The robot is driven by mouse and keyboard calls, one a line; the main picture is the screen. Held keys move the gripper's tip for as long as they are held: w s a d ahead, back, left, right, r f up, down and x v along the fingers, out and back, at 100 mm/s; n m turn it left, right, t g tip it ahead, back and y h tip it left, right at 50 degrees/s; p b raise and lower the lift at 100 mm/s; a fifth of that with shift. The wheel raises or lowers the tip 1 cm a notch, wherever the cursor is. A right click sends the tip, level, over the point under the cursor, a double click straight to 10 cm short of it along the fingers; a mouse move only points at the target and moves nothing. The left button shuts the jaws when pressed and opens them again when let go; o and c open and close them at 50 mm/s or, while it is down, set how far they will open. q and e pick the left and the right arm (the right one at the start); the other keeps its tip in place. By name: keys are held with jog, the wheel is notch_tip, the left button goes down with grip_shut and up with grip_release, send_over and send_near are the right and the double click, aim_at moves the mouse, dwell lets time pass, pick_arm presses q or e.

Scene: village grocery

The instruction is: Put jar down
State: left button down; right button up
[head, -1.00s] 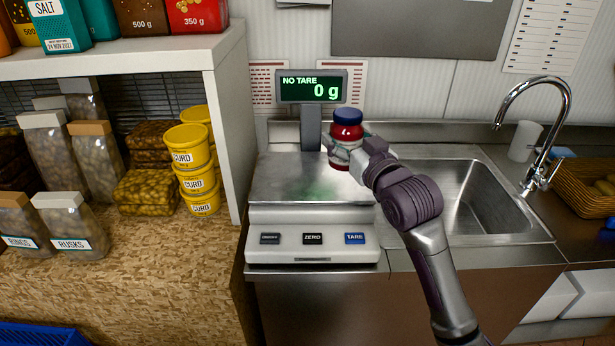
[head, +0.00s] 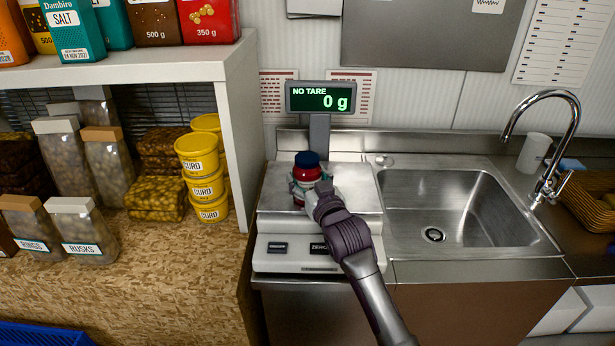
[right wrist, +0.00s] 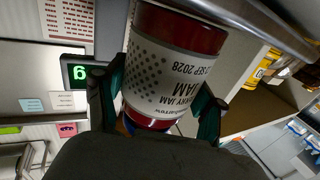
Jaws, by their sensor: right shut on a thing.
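The jar (head: 306,174) is red with a dark blue lid and stands upright in my right gripper (head: 307,188). It is over the scale's metal plate (head: 346,192); I cannot tell whether its base touches the plate. The scale display (head: 321,98) reads NO TARE and 0 g. In the right wrist view the jar (right wrist: 170,70) appears upside down with a white JAM label, and the two fingers of my right gripper (right wrist: 158,95) press on its sides. My left gripper is not in view.
A steel sink (head: 440,212) with a tall tap (head: 548,140) is right of the scale. A shelf unit (head: 236,130) stands close on the left, with yellow curd tubs (head: 204,186) stacked inside. The plate around the jar is clear.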

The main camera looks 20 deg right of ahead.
dwell(0.3)
jog(key=o, duration=1.7)
jog(key=shift+f, duration=0.15)
jog(key=s, duration=0.8)
jog(key=s+d+b, duration=0.1)
jog(key=s, duration=0.3)
jog(key=shift+d, duration=0.1)
